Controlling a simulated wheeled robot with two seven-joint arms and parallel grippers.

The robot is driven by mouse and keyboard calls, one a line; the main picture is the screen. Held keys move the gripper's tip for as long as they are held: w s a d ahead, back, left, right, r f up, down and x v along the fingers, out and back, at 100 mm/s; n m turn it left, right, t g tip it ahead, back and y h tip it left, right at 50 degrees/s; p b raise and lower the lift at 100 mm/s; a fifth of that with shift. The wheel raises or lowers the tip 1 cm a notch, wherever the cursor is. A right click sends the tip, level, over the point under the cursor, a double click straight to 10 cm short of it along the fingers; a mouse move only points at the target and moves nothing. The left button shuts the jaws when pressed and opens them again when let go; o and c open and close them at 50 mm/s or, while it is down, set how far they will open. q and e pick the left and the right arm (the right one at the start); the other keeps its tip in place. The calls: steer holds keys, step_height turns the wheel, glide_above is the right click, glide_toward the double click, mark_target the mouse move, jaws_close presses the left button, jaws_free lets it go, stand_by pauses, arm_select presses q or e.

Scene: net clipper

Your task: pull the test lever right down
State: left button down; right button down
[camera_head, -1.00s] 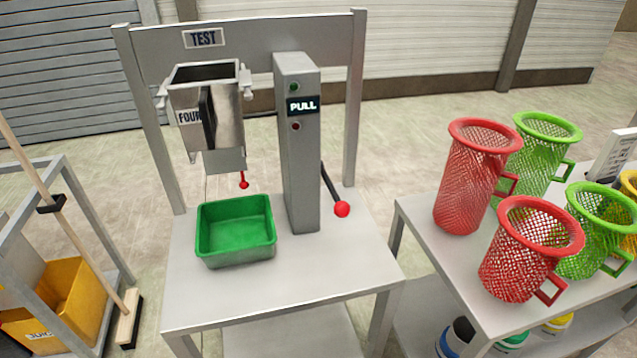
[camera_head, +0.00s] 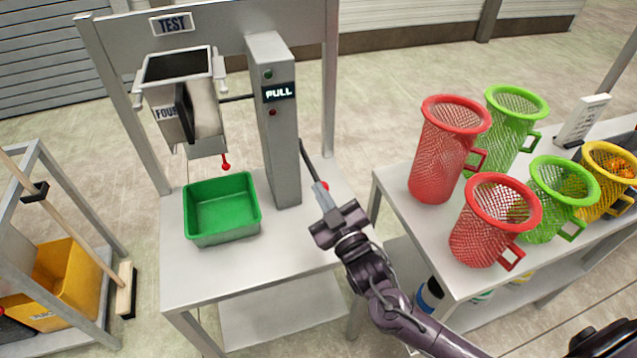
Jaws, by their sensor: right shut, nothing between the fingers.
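The test lever (camera_head: 309,160) is a dark rod with a red ball knob on the right side of the grey post (camera_head: 276,125) marked PULL. It slants down to the right, its knob low beside the post. My right gripper (camera_head: 321,194) is shut and empty, its fingertips at the red knob and partly covering it. I cannot tell whether they touch it. My left gripper is not in view.
A hopper (camera_head: 203,110) marked FOUR hangs left of the post, above a green tray (camera_head: 222,210) on the test table (camera_head: 270,250). Red (camera_head: 440,165) and green mesh baskets stand on the right table. A yellow bin (camera_head: 55,285) and broom are at left.

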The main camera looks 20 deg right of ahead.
steer(key=w+f, duration=0.1)
steer(key=w+f+p, duration=0.1)
steer(key=w, duration=0.1)
steer(key=w+f+p, duration=0.1)
steer(key=shift+w+d, duration=0.15)
steer(key=shift+d, duration=0.25)
steer(key=f, duration=0.1)
steer(key=f+b, duration=0.2)
steer(key=shift+s, duration=0.25)
